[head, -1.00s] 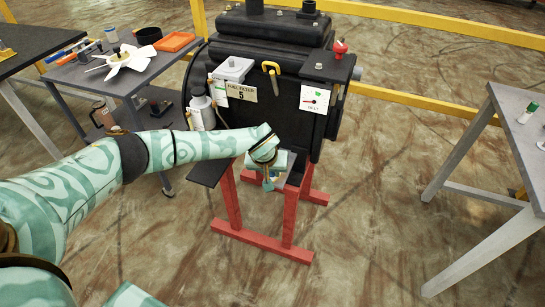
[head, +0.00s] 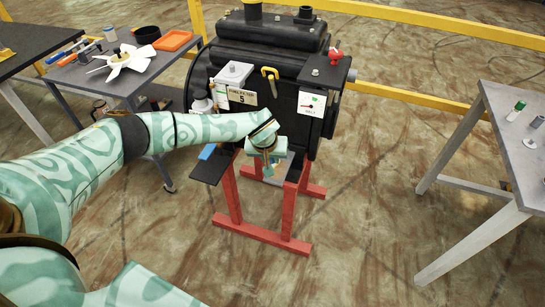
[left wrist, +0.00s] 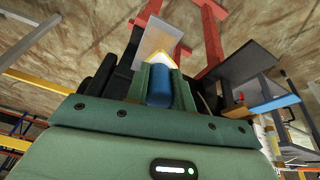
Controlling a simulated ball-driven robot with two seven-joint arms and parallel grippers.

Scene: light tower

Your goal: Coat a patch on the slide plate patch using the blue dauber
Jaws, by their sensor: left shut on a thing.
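My left gripper (head: 267,160) is in front of the black machine, low near the red stand. In the left wrist view its green fingers (left wrist: 160,88) are shut on the blue dauber (left wrist: 160,98). A pale, yellow-edged piece (left wrist: 182,54) shows just beyond the dauber; I cannot tell what it is. A grey plate (left wrist: 158,36), apparently the slide plate, lies past the fingers. Whether the dauber touches it is unclear. In the head view the gripper partly covers the grey plate (head: 285,172). My right gripper is not in view.
The black machine (head: 265,60) stands on a red stand (head: 262,237). A black shelf (head: 210,170) with a blue item (head: 207,152) juts out left. A grey table (head: 510,130) is at right, a cluttered table (head: 90,75) at left. Floor between is open.

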